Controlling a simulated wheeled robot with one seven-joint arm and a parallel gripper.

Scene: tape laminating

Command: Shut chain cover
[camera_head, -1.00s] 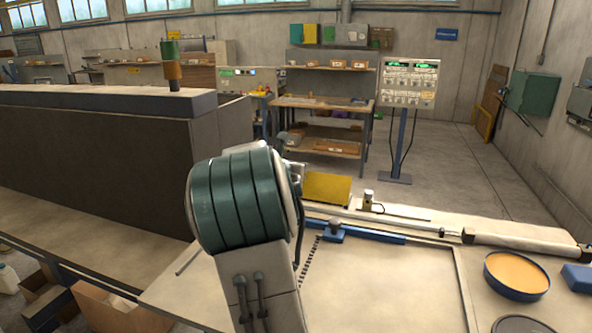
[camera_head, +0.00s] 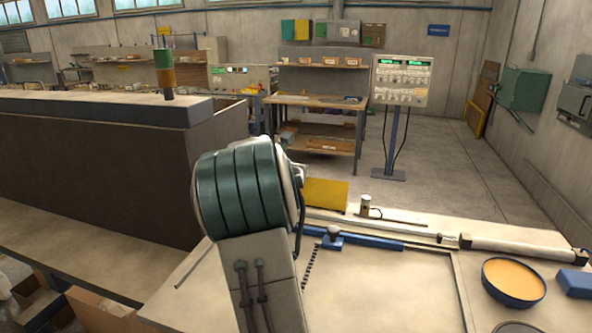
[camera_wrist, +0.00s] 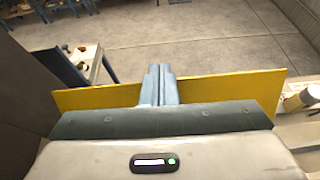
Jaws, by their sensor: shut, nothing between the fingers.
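The chain cover seems to be the yellow panel (camera_head: 326,195), which stands tilted up at the back of the table in the head view. In the wrist view the yellow panel (camera_wrist: 225,88) spans the picture as a wide strip just beyond my gripper. My gripper (camera_wrist: 160,72) is shut and empty, its fingers together in front of the panel's middle. I cannot tell whether the fingertips touch the panel. A dark chain (camera_head: 309,268) lies along the tabletop beside my arm. My arm hides the gripper in the head view.
A blue rail with a clamp block (camera_head: 331,238) runs along the table's back. A grey roller (camera_head: 515,248) lies at the right. A round tray of orange material (camera_head: 514,281) and a blue block (camera_head: 577,282) are at the right edge. A tall dark cabinet (camera_head: 100,145) stands at left.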

